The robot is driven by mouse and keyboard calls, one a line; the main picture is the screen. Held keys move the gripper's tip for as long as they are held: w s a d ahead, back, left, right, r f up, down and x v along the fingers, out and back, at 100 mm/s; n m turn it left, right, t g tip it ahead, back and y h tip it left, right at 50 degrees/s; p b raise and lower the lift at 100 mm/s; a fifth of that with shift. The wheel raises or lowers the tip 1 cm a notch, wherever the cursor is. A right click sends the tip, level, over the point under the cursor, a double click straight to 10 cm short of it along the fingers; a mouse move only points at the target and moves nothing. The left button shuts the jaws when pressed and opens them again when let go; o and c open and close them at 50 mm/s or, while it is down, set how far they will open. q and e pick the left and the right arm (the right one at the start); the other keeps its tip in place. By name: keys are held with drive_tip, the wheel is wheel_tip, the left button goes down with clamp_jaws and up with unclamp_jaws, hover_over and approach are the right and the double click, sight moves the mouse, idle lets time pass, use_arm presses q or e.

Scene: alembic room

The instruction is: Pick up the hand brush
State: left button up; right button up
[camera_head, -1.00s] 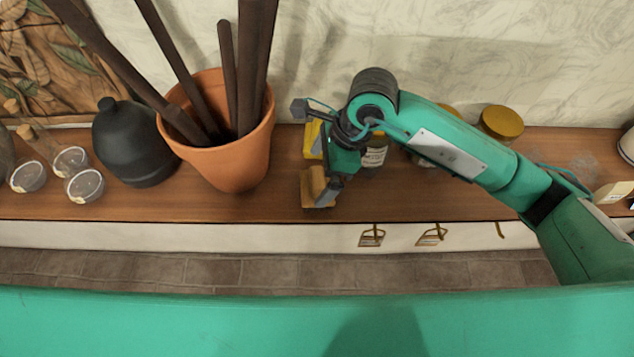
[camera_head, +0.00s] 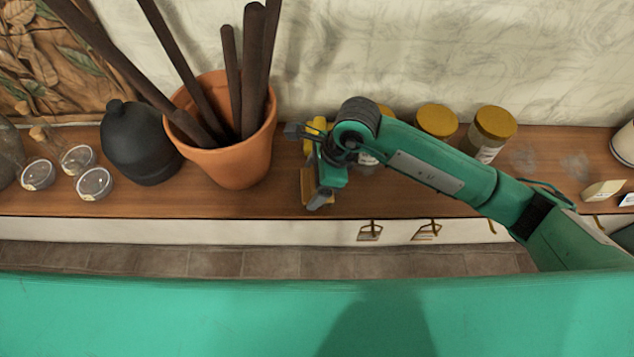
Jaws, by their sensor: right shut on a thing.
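The hand brush (camera_head: 307,187) looks like a small tan, wooden-coloured block near the front edge of the wooden shelf, right of the clay pot. My right gripper (camera_head: 311,168) is over it and shut on it, seen from above. The gripper and wrist hide much of the brush, so I cannot tell whether it is clear of the shelf. My left gripper is not in view.
A terracotta pot (camera_head: 238,160) with dark poles stands close left of the gripper. A yellow object (camera_head: 318,127) is partly hidden behind it. Jars with yellow lids (camera_head: 495,123) stand to the right. A black bottle (camera_head: 140,145) and small glass jars (camera_head: 95,183) are at left.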

wheel_tip(320, 180, up, 8)
drive_tip(key=b, duration=0.4)
drive_tip(key=shift+w+r, duration=0.1)
drive_tip(key=shift+r, duration=0.95)
drive_tip(key=o, duration=0.4)
drive_tip(key=shift+c, duration=1.4)
